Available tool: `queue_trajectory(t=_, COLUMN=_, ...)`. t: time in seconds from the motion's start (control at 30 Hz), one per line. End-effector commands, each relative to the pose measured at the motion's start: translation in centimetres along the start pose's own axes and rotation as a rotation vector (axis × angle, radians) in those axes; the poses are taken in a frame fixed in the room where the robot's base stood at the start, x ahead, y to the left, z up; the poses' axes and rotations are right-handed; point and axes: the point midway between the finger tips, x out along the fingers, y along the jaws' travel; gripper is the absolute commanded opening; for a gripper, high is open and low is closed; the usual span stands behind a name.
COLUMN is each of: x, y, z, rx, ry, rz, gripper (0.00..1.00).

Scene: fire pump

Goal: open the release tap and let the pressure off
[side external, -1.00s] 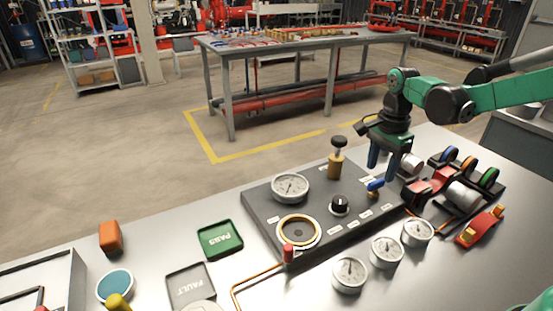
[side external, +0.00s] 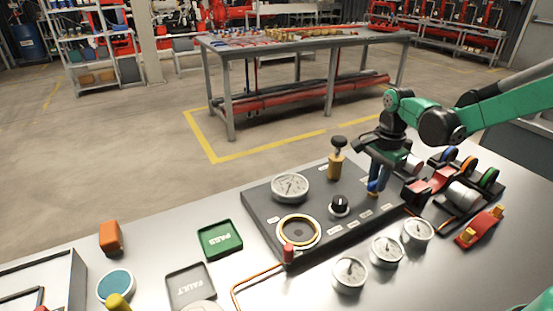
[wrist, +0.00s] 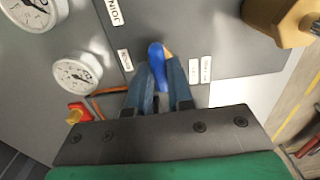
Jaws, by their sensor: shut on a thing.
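The release tap has a blue lever handle (wrist: 156,60) and a bit of brass beside it. It sits at the right end of the dark panel (side external: 268,213). My gripper (side external: 376,188) is down over the tap, and its blue fingers hide most of it in the side view. In the wrist view my gripper (wrist: 162,78) is shut on the blue handle, one finger on each side. A large white gauge (side external: 290,187) stands on the panel; its needle is too small to read.
A brass valve with a dark knob (side external: 337,160) and a black knob (side external: 340,205) stand on the panel near my gripper. Several loose gauges (side external: 386,251) lie in front. A red pump assembly (side external: 440,180) is close on the right.

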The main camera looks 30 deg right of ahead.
Motion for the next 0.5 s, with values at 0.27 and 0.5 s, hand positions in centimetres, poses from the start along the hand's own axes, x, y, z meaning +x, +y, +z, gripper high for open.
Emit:
queue_trajectory(t=0.27, x=-0.02, y=0.01, z=0.01, rx=-0.075, ry=-0.001, rz=0.002, gripper=0.0)
queue_trajectory(t=0.5, x=-0.01, y=0.01, z=0.02, rx=-0.249, ry=-0.001, rz=0.002, gripper=0.0)
